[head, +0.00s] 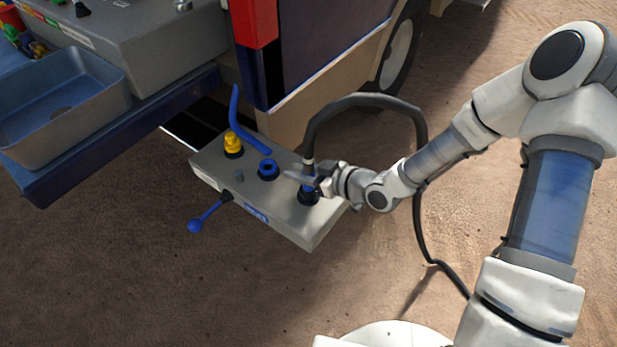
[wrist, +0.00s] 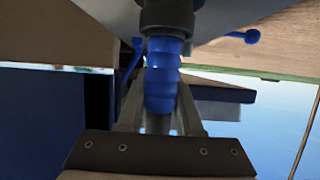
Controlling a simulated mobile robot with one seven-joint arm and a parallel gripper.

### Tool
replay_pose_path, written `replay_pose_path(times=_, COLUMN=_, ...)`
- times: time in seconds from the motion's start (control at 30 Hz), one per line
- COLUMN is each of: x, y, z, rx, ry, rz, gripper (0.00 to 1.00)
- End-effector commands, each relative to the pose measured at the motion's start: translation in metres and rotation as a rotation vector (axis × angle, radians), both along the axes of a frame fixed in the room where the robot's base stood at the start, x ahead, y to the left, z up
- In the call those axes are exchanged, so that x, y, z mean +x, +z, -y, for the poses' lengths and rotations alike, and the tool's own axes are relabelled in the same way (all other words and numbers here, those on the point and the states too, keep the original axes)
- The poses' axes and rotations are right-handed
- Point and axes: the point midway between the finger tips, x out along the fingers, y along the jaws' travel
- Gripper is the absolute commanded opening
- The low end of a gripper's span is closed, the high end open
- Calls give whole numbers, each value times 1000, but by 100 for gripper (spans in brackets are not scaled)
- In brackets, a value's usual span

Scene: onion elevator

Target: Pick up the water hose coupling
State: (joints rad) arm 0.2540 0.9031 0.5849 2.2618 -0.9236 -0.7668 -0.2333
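The water hose coupling is a blue ribbed piece (head: 307,187) at the right end of the grey metal panel (head: 285,223), below the end of a black hose (head: 362,99). My gripper (head: 312,180) is at the coupling and partly covers it in the head view. In the wrist view the blue coupling (wrist: 161,82) stands between the two fingers of my gripper (wrist: 161,100), one on each side. I cannot tell whether the fingers press on it. A dark collar (wrist: 167,14) sits at one end of the coupling.
The panel also carries a yellow fitting (head: 233,143), a blue ring socket (head: 268,168), a bent blue lever (head: 247,127) and a blue-knobbed lever (head: 196,226) at its front. A grey sink (head: 62,108) and a vehicle wheel (head: 398,55) are behind. Bare ground lies in front.

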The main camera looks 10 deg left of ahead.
Motion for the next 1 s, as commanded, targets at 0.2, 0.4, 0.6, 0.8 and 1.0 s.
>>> replay_pose_path(times=0.2, x=0, y=0, z=0, rx=0, ry=0, rz=0, gripper=0)
replay_pose_path(times=0.4, x=0, y=0, z=0, rx=1, ry=0, rz=1, gripper=0)
replay_pose_path(times=0.6, x=0, y=3, z=0, rx=1, ry=0, rz=1, gripper=0)
replay_pose_path(times=0.8, x=0, y=23, z=0, rx=1, ry=0, rz=3, gripper=0)
replay_pose_path(times=1.0, x=2, y=54, z=16, rx=-1, ry=-5, rz=2, gripper=0)
